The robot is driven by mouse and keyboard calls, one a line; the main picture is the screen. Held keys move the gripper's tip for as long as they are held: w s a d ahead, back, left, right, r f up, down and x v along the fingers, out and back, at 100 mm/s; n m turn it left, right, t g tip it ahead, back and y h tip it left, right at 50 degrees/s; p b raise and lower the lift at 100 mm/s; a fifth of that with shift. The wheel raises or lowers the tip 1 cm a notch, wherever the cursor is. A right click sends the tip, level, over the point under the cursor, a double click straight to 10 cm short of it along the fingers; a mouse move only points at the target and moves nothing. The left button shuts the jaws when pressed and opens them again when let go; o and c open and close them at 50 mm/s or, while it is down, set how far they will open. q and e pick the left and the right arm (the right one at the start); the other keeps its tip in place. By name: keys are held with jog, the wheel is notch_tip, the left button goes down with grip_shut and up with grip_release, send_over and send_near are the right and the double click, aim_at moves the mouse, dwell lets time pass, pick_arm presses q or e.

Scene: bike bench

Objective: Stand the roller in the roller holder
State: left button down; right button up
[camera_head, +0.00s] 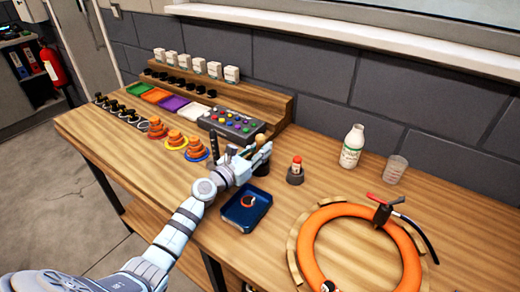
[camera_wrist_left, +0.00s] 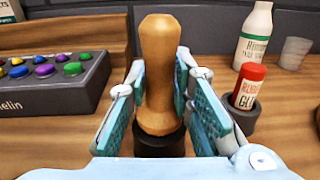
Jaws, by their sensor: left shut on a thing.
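The wooden roller (camera_wrist_left: 159,75) stands upright between the fingers of my left gripper (camera_wrist_left: 163,95). In the head view its rounded top (camera_head: 261,141) shows beyond the fingers. My left gripper (camera_head: 257,156) is shut on the roller, with a teal pad on each side in the left wrist view. The dark, round roller holder (camera_wrist_left: 160,143) is right under the roller; it also shows in the head view (camera_head: 262,169). The roller's lower end meets the holder's rim; how deep it sits inside is hidden. My right gripper is not in view.
A glue bottle (camera_head: 296,165) stands in a dark holder to the right. A white bottle (camera_head: 352,146) and a clear cup (camera_head: 395,169) are behind. A blue tray (camera_head: 232,221) lies in front, an orange tyre ring (camera_head: 312,232) at right. A button box (camera_head: 222,125) stands left.

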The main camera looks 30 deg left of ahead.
pick_arm(q)
jog(key=shift+f, duration=0.3)
jog(key=c, duration=1.3)
grip_release()
jog(key=shift+c, duration=0.2)
jog(key=shift+s, duration=0.1)
jog(key=v, duration=1.2)
jog(key=shift+r, duration=0.1)
